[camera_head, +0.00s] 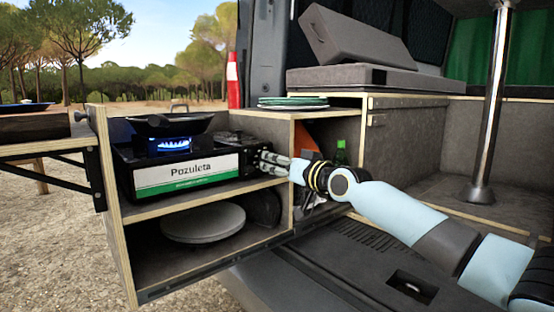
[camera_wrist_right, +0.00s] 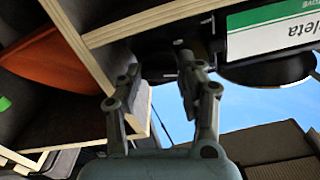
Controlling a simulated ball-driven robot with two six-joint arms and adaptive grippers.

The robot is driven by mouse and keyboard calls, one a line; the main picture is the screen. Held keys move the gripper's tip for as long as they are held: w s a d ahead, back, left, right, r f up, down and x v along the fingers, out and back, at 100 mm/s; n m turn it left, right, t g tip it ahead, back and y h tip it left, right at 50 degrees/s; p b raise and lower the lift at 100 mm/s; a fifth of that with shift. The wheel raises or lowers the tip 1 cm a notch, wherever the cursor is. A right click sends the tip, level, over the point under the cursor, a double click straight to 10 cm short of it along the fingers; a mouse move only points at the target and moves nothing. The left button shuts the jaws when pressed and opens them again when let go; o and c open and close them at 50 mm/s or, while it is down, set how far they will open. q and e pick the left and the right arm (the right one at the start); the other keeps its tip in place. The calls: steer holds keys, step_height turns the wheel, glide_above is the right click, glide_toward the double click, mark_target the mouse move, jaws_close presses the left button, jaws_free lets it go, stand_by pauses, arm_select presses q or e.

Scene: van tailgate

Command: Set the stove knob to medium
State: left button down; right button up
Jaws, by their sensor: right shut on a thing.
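The black camping stove (camera_head: 125,172) stands on the upper shelf of the slide-out unit, with a white and green "Pozuleta" label on its front. A blue flame (camera_head: 172,144) burns under the black pan (camera_head: 165,125). My right gripper (camera_head: 264,158) reaches in from the right to the right end of the stove's front and is shut on the stove knob. The fingers hide the knob in the head view, so its angle cannot be told. In the right wrist view the gripper fingers (camera_wrist_right: 160,60) sit at a dark part beside the label. My left gripper is not in view.
Green-rimmed plates (camera_head: 292,102) lie on the counter right of the stove. A grey round plate (camera_head: 204,223) lies on the lower shelf. A green bottle (camera_head: 341,153) stands in the compartment behind my right wrist. A side table (camera_head: 45,149) is at left.

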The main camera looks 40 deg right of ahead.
steer(key=shift+m, duration=0.9)
steer(key=o, duration=0.9)
step_height(320, 180, up, 10)
steer(key=shift+f, duration=0.1)
